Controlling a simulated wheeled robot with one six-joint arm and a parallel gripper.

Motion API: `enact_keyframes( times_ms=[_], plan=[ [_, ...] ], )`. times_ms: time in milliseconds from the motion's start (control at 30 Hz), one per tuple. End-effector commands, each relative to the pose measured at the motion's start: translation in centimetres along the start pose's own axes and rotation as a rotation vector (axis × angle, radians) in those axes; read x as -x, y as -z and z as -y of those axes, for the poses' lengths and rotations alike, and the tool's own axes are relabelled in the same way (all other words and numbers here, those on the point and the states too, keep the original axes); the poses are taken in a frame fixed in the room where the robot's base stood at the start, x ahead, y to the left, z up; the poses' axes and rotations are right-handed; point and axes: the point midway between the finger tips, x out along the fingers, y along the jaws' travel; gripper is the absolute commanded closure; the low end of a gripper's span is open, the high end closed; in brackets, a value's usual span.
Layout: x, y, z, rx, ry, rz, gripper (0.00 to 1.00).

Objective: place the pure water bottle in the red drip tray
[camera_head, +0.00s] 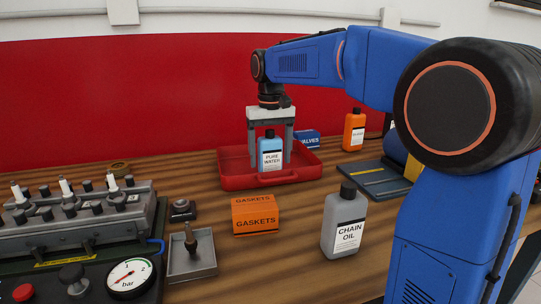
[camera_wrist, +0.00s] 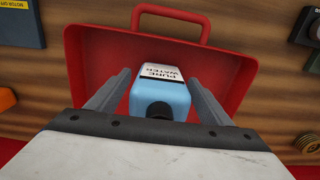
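The pure water bottle (camera_head: 270,154) is light blue with a dark cap and a white label. It stands upright within the red drip tray (camera_head: 304,174), near its middle. In the wrist view the bottle (camera_wrist: 160,92) is seen from above, and the tray (camera_wrist: 236,75) surrounds it. My gripper (camera_head: 270,166) points straight down over the tray, one finger on each side of the bottle. In the wrist view narrow gaps show between the bottle and the fingers of my gripper (camera_wrist: 160,84), so it looks open. The bottle's base contact is hard to see.
An orange gaskets box (camera_head: 256,215) and a grey chain oil bottle (camera_head: 345,222) stand in front of the tray. A blue valves box (camera_head: 307,139) and an orange bottle (camera_head: 354,130) are behind and right. A small metal tray (camera_head: 192,257) and engine block (camera_head: 80,218) lie left.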

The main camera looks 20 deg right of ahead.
Motion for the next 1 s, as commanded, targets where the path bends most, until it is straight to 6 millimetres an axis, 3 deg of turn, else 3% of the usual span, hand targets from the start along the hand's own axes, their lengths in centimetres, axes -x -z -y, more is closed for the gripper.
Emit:
enact_keyframes(
  times_ms=[267, 800, 1000],
  plan=[
    [0.9, 0.0, 0.0, 0.0, 0.0, -0.001, 0.27],
    [10.2, 0.1, 0.0, 0.0, 0.0, -0.002, 0.27],
    [11.9, 0.0, 0.0, 0.0, 0.0, -0.001, 0.27]
  ],
)
